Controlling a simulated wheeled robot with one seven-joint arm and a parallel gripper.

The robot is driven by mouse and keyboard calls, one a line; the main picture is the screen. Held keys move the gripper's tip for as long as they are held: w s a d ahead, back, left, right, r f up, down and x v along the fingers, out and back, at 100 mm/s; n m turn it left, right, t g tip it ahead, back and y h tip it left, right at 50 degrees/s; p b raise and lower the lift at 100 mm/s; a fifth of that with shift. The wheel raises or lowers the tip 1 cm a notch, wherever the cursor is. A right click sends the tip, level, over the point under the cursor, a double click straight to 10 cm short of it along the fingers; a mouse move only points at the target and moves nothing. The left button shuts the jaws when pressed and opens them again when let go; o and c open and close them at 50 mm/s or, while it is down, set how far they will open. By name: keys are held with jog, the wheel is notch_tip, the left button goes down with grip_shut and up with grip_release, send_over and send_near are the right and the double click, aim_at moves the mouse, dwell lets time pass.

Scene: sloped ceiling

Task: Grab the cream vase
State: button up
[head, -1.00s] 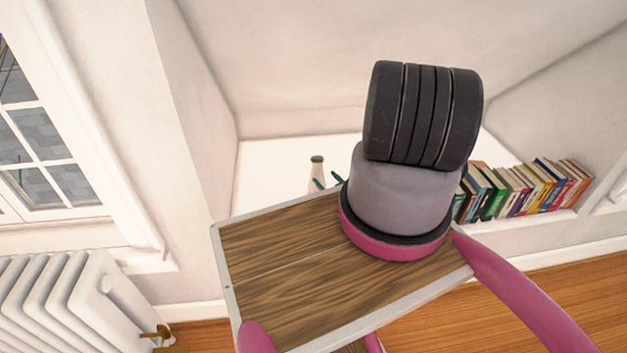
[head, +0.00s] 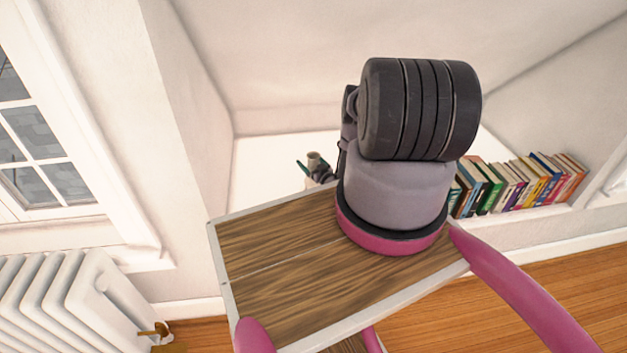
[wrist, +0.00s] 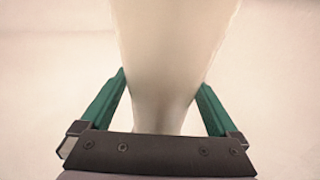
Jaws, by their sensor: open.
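The cream vase (head: 313,160) stands on the white ledge in the head view. Only its upper end shows there; my gripper and arm hide the rest. My gripper (head: 314,168) is at the vase, with a green finger visible on its left side. In the wrist view the vase (wrist: 168,50) fills the middle, wide at the top of the picture and narrower below. My gripper (wrist: 162,85) is open, with one green finger on each side of the vase. The fingertips look very near its sides; I cannot tell if they touch.
The white ledge (head: 265,165) is bare left of the vase. A row of several books (head: 520,185) stands to the right. A sloped wall rises behind. A white radiator (head: 75,305) and a window (head: 40,130) are at left.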

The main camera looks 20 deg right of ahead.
grip_shut()
jog(key=shift+r, duration=0.1)
